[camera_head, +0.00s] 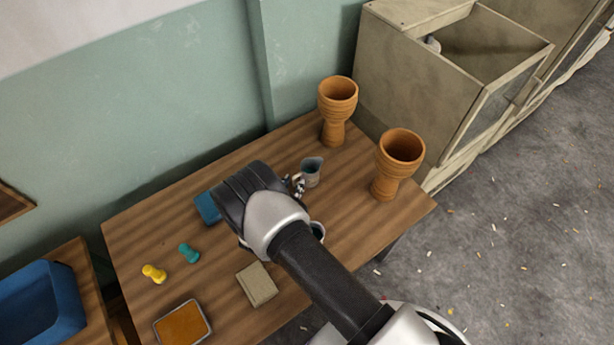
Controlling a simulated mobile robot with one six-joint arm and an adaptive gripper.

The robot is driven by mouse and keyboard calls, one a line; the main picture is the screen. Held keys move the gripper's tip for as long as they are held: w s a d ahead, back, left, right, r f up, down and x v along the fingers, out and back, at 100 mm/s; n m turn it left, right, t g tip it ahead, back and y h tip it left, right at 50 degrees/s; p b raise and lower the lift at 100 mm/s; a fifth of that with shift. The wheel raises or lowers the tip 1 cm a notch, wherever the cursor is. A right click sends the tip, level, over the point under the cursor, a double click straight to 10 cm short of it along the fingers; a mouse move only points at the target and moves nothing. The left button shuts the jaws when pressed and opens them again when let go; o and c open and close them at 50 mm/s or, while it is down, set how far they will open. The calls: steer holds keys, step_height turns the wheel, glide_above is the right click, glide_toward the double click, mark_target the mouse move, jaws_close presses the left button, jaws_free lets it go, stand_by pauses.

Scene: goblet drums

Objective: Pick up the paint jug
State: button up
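A small grey jug (312,174), which I take for the paint jug, stands upright on the wooden table (350,225) against the green wall. My gripper (298,185) is just left of the jug, close to its handle side. My wrist and arm hide most of the gripper, and only a small part of the fingers shows. I cannot tell whether the fingers touch the jug, or whether they are open or shut.
Two orange goblet drums (337,105) (399,160) stand right of the jug. A dark round vessel (317,231) and a blue object (208,208) are partly hidden by my arm. A beige block (257,284), teal piece (189,253), yellow piece (154,273) and orange-filled tray (182,325) lie at the front left.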

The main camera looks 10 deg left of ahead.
jaws_close()
stand_by(0.3)
stand_by(0.4)
